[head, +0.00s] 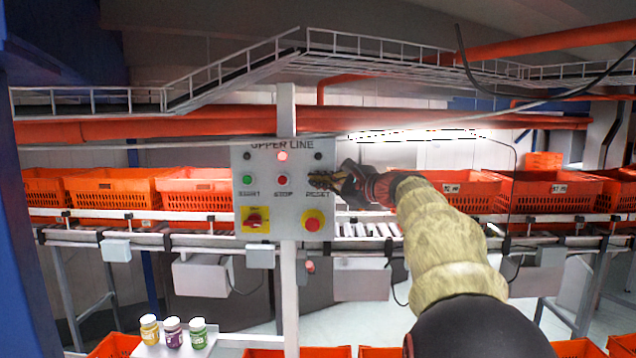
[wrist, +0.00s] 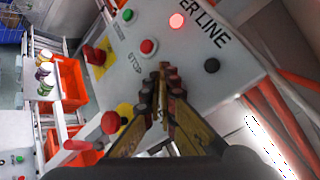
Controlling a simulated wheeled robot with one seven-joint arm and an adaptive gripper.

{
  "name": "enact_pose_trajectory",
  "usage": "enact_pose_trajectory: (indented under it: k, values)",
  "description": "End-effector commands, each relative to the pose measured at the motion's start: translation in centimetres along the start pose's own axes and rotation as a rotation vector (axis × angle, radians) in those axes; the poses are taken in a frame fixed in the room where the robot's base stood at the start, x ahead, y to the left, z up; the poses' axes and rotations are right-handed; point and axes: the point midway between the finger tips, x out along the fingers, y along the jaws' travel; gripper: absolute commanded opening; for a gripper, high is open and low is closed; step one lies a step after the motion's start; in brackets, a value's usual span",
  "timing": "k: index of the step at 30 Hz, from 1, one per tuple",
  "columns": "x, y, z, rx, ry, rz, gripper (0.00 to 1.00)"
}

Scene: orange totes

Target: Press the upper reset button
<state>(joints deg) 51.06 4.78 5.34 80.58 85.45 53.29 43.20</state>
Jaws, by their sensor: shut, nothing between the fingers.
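The grey control panel (head: 263,217) marked UPPER LINE stands upright on a post in the head view. It also shows turned and close up in the wrist view (wrist: 190,55). A green START button (head: 247,180) and a red STOP button (head: 282,180) are in its middle row. The RESET label (head: 317,195) is at the right end of that row. My gripper (head: 318,181) is shut and empty, its fingertips just above that label. The fingers hide the reset button in both views, also in the wrist view (wrist: 163,80). I cannot tell whether they touch it.
A red emergency knob (head: 312,224) on a yellow plate is just below my fingertips. A red rotary switch (head: 254,219) is at lower left. A lit red lamp (head: 282,157) is above STOP. Orange totes (head: 108,190) line the conveyor behind. Several small jars (head: 172,333) stand below.

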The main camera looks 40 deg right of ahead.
Motion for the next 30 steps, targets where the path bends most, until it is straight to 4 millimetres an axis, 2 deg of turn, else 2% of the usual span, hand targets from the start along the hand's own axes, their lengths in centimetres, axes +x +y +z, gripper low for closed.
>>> enact_pose_trajectory:
  k: [30]
  values:
    - [0.79, -0.62, -0.55, 0.000, 0.000, 0.000, 0.00]
